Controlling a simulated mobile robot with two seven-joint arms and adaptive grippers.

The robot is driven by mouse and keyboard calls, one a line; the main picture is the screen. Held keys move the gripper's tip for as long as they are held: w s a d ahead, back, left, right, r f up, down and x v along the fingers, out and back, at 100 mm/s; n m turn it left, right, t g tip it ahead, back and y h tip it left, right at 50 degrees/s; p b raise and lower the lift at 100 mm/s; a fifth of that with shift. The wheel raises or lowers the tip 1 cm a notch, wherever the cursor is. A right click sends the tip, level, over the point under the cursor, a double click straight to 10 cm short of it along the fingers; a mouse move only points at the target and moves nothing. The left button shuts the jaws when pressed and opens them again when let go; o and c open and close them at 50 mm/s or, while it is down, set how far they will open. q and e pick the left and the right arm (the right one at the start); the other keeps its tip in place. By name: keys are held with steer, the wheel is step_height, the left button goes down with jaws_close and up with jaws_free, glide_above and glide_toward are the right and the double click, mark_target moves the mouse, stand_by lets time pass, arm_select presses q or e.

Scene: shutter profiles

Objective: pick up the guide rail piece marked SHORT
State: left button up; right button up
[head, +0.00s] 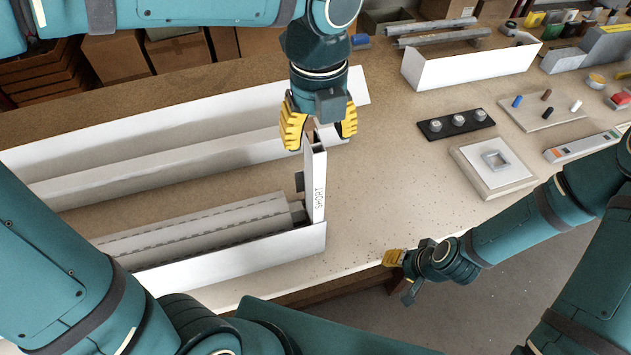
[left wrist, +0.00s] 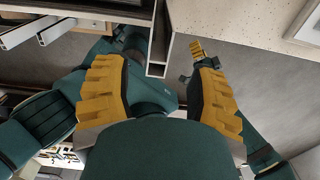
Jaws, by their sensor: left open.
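The guide rail piece marked SHORT (head: 317,190) is a slim white channel with dark lettering down its face. It stands upright at the right end of the front white tray (head: 270,250); whether the tray wall hides its foot I cannot tell. My left gripper (head: 320,138) is open above it, its yellow fingers on either side of the rail's top with gaps. In the left wrist view the rail's open end (left wrist: 157,70) lies between the fingers (left wrist: 157,64). My right gripper (head: 398,264) hangs at the table's front edge, its fingers too small to read.
Grey slatted profiles (head: 200,228) lie in the front tray. A long white tray (head: 170,130) runs behind it. To the right are a black strip with knobs (head: 456,124), a white square plate (head: 495,161) and a peg board (head: 543,108).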

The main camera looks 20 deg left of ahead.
mark_target(315, 153)
arm_select(q)
steer(key=shift+w+a+f, duration=0.1)
steer(key=shift+a+f, duration=0.05)
steer(key=shift+f, duration=1.2)
steer(key=shift+a+f, duration=0.1)
steer(key=shift+f, duration=1.2)
jaws_close()
